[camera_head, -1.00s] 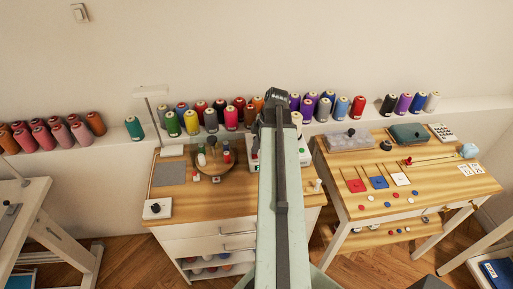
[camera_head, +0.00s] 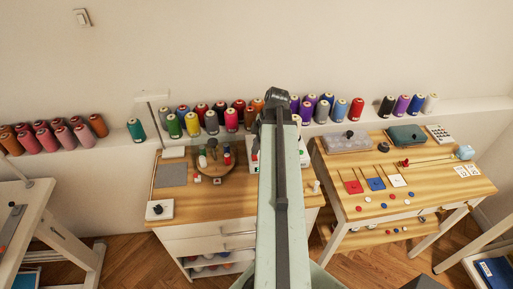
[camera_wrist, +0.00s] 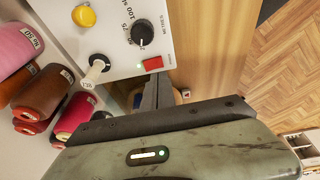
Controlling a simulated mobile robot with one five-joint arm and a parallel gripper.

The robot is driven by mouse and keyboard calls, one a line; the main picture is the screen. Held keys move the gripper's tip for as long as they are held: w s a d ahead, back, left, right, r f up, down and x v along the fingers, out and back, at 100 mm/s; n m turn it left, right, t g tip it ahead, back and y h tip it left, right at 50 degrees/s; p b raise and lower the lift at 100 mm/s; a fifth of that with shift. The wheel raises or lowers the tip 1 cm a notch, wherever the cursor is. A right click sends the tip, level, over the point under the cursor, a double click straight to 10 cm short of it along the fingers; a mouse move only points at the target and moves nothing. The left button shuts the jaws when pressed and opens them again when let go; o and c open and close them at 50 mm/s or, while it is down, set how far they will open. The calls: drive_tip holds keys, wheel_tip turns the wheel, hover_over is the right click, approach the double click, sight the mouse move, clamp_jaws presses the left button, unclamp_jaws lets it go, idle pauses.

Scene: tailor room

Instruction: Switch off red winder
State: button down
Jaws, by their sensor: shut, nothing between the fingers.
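In the wrist view a white winder panel (camera_wrist: 112,50) fills the upper left. It carries a red switch (camera_wrist: 152,63) with a lit green light beside it, a black METRES dial (camera_wrist: 142,33), a yellow button (camera_wrist: 84,16) and a white peg. My gripper (camera_wrist: 157,88) is shut and empty, with its fingertips just below the red switch in the picture; I cannot tell whether they touch it. In the head view the winder (camera_head: 303,152) is mostly hidden behind my arm on the wooden cabinet top.
Thread cones (camera_wrist: 30,98) lie close at the left of the wrist view. In the head view a round wooden stand (camera_head: 215,170) and a small white box with a black knob (camera_head: 159,210) share the cabinet top. A second table (camera_head: 440,180) stands to the right.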

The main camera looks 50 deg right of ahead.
sight(254, 157)
drive_tip(key=p+v, duration=0.9)
drive_tip(key=v, duration=0.2)
drive_tip(key=shift+w+d+r, duration=0.15)
drive_tip(key=shift+w+d, duration=0.3)
drive_tip(key=shift+w, duration=0.1)
drive_tip(key=b+x, duration=0.8)
drive_tip(key=x, duration=0.1)
drive_tip(key=d+b+x, duration=0.1)
drive_tip(key=b+x, duration=0.3)
drive_tip(key=b, duration=0.1)
drive_tip(key=shift+s+f, duration=0.2)
drive_tip(key=shift+f, duration=0.35)
